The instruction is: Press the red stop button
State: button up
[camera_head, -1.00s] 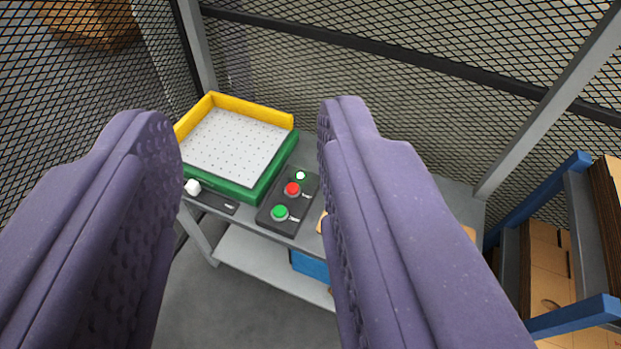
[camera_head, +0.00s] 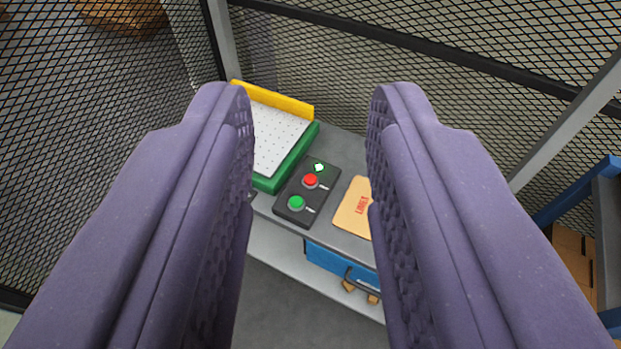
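The red stop button (camera_head: 310,181) sits on a dark control box (camera_head: 293,217) on the grey table, between a green button (camera_head: 296,202) and a small white-lit lamp (camera_head: 319,167). It shows fully in the gap between my fingers. My gripper (camera_head: 308,98) is parted and empty, its two purple fingers on either side of the box in the picture. The fingers are in front of the camera and apart from the button; the exact distance is hard to tell.
A tray with a yellow and green rim (camera_head: 275,105) stands left of the box, partly hidden by my left finger. A tan card (camera_head: 353,208) lies to the right. A blue drawer (camera_head: 335,263) is below. Black mesh fencing (camera_head: 330,60) closes the back. A blue-framed rack (camera_head: 580,192) stands at right.

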grip_shut()
dwell(1.5)
